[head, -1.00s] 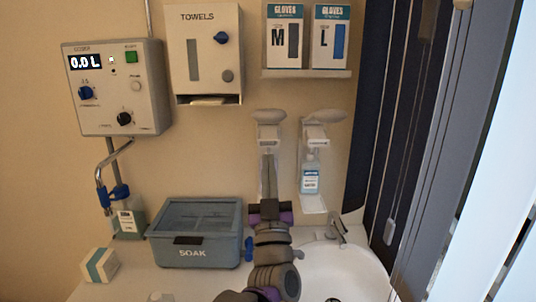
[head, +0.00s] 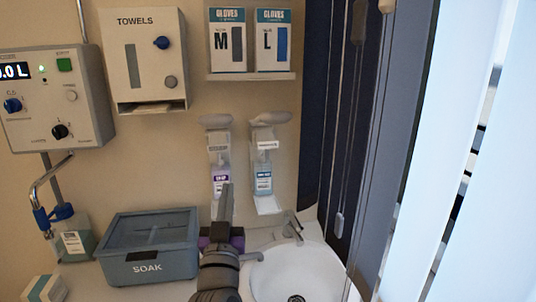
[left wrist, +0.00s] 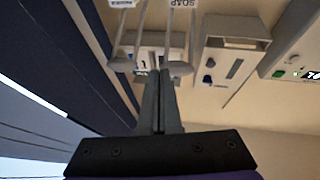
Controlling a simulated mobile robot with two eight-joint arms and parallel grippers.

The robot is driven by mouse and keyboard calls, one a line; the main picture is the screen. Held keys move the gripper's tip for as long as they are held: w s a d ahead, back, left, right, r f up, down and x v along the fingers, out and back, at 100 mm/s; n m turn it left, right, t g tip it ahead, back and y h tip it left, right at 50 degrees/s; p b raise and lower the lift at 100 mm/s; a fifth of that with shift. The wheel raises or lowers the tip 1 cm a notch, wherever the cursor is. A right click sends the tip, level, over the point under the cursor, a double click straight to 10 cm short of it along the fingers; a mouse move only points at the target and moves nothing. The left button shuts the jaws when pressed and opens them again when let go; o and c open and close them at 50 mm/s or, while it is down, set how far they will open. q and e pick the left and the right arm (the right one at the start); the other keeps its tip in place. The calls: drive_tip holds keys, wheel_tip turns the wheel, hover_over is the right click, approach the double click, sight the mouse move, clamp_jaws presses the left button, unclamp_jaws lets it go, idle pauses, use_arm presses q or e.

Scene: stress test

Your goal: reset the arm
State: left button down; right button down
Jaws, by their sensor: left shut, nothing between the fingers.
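My left arm reaches up from the bottom of the head view, and its gripper (head: 227,188) is shut and empty. The fingertips are in front of the lower part of the soap dispenser (head: 216,148), beside the blue-labelled dispenser (head: 263,180). I cannot tell whether they touch anything. In the left wrist view the two dark fingers (left wrist: 161,75) lie together and point at the wall with the dispensers. My right gripper is not in view.
A white sink (head: 292,270) with a tap (head: 292,227) lies right of the arm. A grey SOAK box (head: 148,264) stands left of it. A towel dispenser (head: 143,60), glove boxes (head: 228,42) and a control unit (head: 80,100) are on the wall. Dark blinds (head: 325,120) hang at right.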

use_arm(q)
drive_tip(key=s+f+m+g+h, duration=0.2)
drive_tip(key=s+f+g, duration=0.25)
drive_tip(key=f, duration=0.55)
drive_tip(key=s+f+m+g+h, duration=0.15)
drive_tip(key=s+f+g, duration=0.3)
drive_tip(key=f, duration=0.55)
drive_tip(key=s+a+f+n+g, duration=0.1)
drive_tip(key=s+f+g, duration=0.3)
drive_tip(key=s+f, duration=0.4)
drive_tip(key=s+a+f+n+g+y+p, duration=0.1)
drive_tip(key=s+a+f+g, duration=0.2)
drive_tip(key=s+f, duration=0.5)
drive_tip(key=shift+s+a+g, duration=0.35)
drive_tip(key=shift+s+g, duration=0.2)
drive_tip(key=shift+g, duration=0.25)
drive_tip(key=shift+f+y, duration=0.1)
drive_tip(key=shift+y, duration=0.15)
